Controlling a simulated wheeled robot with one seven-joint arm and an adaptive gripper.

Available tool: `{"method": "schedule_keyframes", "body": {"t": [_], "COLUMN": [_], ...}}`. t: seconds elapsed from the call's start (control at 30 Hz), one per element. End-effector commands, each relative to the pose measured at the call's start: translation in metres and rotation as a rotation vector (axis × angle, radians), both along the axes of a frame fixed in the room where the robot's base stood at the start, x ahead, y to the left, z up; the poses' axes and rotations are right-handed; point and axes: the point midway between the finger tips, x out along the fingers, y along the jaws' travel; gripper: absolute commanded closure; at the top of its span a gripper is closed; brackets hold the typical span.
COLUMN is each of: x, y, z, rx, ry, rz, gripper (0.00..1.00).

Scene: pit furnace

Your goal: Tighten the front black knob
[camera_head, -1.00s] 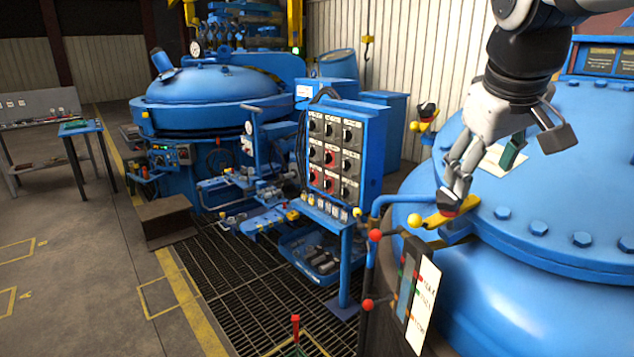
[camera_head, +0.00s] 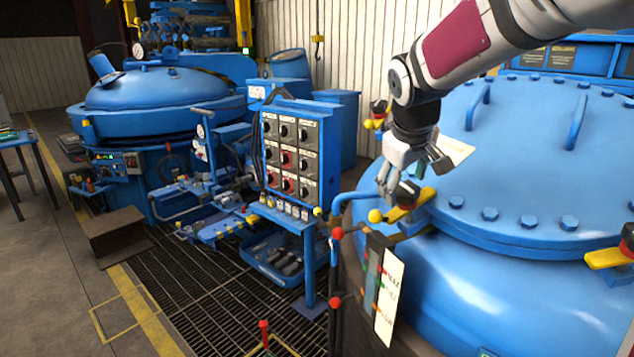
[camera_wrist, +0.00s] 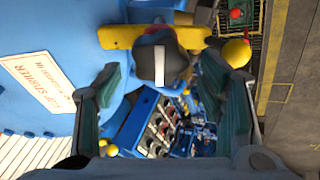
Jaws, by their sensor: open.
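The front black knob (camera_head: 405,194) sits on a yellow clamp (camera_head: 413,205) at the near-left rim of the blue furnace lid (camera_head: 530,165). In the wrist view the knob (camera_wrist: 158,62) appears as a dark rounded cap with a white stripe, in front of the yellow clamp bar (camera_wrist: 122,37). My gripper (camera_head: 392,184) is over the knob in the head view and partly hides it. In the wrist view my gripper (camera_wrist: 162,75) is open, one green-padded finger on each side of the knob, with visible gaps. I cannot tell whether the fingertips reach down around it.
A yellow ball (camera_head: 375,216) ends the clamp close to my gripper. Red-ball levers (camera_head: 337,233) and a white label plate (camera_head: 390,298) stand in front. A blue control panel (camera_head: 290,155) is at left. Other black-knobbed clamps (camera_head: 378,112) sit on the lid rim.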

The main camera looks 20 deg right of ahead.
Motion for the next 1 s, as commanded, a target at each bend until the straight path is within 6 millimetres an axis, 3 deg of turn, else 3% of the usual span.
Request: {"method": "schedule_keyframes", "body": {"t": [0.2,0.53,0.73,1.0], "x": [0.008,0.010,0.009,0.010], "y": [-0.005,-0.006,-0.005,-0.005], "z": [-0.016,-0.018,-0.018,-0.019], "rx": [0.000,0.000,0.000,0.002], "ry": [0.001,-0.001,-0.001,-0.005], "rz": [0.001,0.000,0.000,-0.010], "gripper": [0.37,0.37,0.82,0.85]}}
